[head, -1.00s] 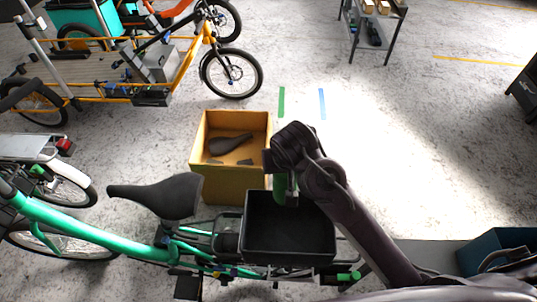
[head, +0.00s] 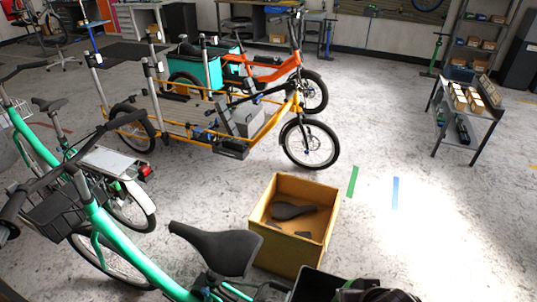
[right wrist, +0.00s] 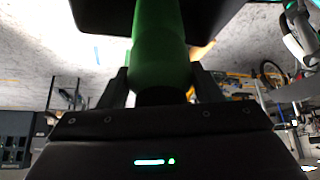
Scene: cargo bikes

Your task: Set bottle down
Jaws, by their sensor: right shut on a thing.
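A green bottle (right wrist: 158,45) fills the upper middle of the right wrist view. My right gripper (right wrist: 158,88) is shut on it, with one dark finger on each side. A black crate (head: 318,286) on the rear of the green bike shows only partly at the bottom edge of the head view. Part of my right arm is beside it there, and the bottle is hidden in that view. A dark surface, likely the crate, is behind the bottle in the right wrist view. I cannot tell whether the bottle touches it. My left gripper is not in view.
The green bike's black saddle (head: 215,247) is left of the crate. A yellow box (head: 285,262) with a loose saddle (head: 292,211) stands on the floor behind. A yellow cargo bike (head: 300,128) and a metal shelf cart (head: 465,115) are farther back. The floor at right is clear.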

